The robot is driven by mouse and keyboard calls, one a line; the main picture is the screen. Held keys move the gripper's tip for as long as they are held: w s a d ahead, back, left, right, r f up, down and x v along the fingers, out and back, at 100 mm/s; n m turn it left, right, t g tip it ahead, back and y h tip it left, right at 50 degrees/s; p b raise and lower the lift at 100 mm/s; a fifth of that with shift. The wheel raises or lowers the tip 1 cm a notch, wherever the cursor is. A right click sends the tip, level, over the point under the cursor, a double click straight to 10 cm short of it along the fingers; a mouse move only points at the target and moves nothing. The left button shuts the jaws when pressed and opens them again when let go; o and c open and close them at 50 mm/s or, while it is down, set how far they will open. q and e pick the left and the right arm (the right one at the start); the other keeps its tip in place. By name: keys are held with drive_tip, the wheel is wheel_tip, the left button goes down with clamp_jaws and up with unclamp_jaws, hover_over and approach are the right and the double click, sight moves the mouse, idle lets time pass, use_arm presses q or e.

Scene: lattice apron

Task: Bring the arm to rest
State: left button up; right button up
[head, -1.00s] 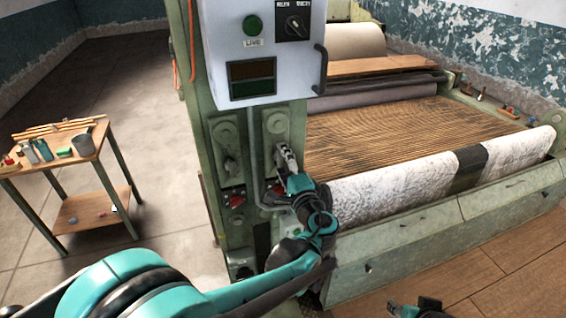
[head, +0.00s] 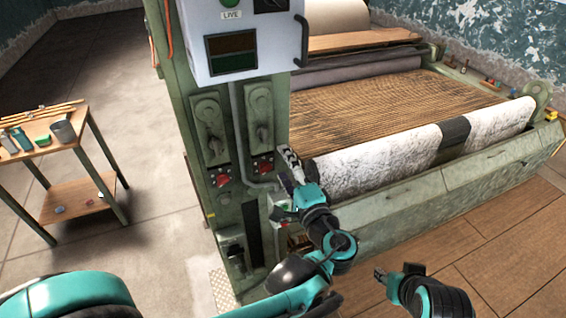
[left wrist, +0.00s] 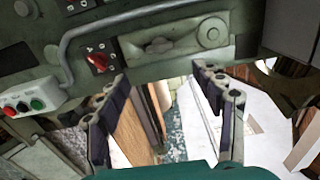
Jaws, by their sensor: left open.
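My left gripper (head: 290,168) is at the right edge of the green machine column (head: 230,190), just right of a red switch (head: 264,167) and below a grey rotary handle (head: 262,133). In the left wrist view its two dark fingers (left wrist: 160,80) are spread, with nothing between them. The same panel shows there, with a handle (left wrist: 158,46) and a red switch (left wrist: 97,60) beyond the fingers; I see no contact. My right gripper (head: 398,272) is low in the head view, over the wooden floor; its jaw opening is unclear.
A roller with white fleecy material (head: 375,162) and a slatted bed (head: 400,105) lie right of the column. A box with coloured push buttons (left wrist: 25,105) and a bent grey pipe (left wrist: 75,30) are close to my left fingers. A small wooden table (head: 75,195) stands left.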

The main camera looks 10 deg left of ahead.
use_arm(q)
drive_tip(key=s+a+f+n+g+h+b, duration=0.1)
drive_tip(key=s+a+f+n+g+b, duration=0.15)
drive_tip(key=a+f+b, duration=0.4)
drive_tip(key=s+a+f+n+g+h+b, duration=0.1)
drive_tip(key=s+a+f+n+g+h, duration=0.2)
drive_tip(key=f, duration=0.7)
drive_tip(key=s+d+f+n+g+h+b, duration=0.2)
drive_tip(key=s+f+n+h+b, duration=0.4)
drive_tip(key=s+f, duration=0.4)
wheel_tip(320, 180, down, 3)
drive_tip(key=shift+s+r+b, duration=0.15)
drive_tip(key=shift+s+b, duration=0.1)
drive_tip(key=shift+b, duration=0.55)
